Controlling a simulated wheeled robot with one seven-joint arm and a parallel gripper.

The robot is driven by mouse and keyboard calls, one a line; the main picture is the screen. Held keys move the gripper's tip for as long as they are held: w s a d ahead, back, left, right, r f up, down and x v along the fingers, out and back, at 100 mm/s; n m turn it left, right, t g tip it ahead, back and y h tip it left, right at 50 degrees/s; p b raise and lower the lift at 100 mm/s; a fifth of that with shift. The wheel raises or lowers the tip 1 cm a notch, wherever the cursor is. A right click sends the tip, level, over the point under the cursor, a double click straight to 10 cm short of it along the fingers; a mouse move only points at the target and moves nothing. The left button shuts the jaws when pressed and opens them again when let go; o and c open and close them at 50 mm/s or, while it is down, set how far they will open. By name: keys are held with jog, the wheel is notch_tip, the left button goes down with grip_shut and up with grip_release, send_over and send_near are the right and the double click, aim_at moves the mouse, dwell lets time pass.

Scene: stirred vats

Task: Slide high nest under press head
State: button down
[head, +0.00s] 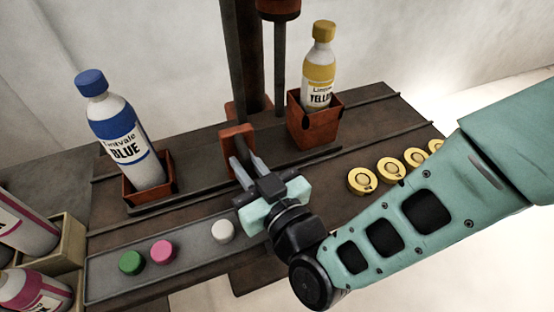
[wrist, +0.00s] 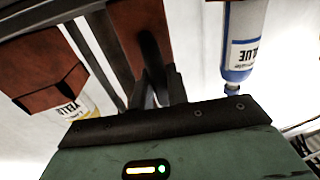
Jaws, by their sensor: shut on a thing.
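The nest on the right (head: 313,128) is a tall red-brown box holding a yellow-capped bottle labelled YELLO (head: 320,75), upright. The nest on the left (head: 150,190) is lower and holds a blue-capped BLUE bottle (head: 122,135). Part of the dark red press head (head: 278,9) shows at the top edge, left of the yellow bottle. My gripper (head: 243,168) is shut on the upright red block (head: 237,139) between the nests. In the wrist view my fingers (wrist: 160,88) meet this block (wrist: 132,30); the exact contact is partly hidden.
A grey tray (head: 195,258) at the front holds green (head: 131,262), pink (head: 163,252) and white (head: 223,231) caps. Several yellow caps (head: 362,181) lie at the right under my arm. A wooden crate (head: 68,245) with pink-labelled bottles stands at left. A dark column (head: 246,60) rises behind.

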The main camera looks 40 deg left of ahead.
jog(key=s+a+b, duration=0.2)
jog(key=s+a, duration=0.1)
jog(key=s, duration=0.5)
jog(key=shift+s+a, duration=0.1)
jog(key=c, duration=1.4)
grip_release()
jog(key=shift+a, duration=0.1)
jog(key=shift+d, duration=0.6)
jog(key=s+d, duration=0.3)
jog(key=d, duration=1.3)
jog(key=shift+s+p, duration=0.15)
jog(key=shift+p, duration=0.25)
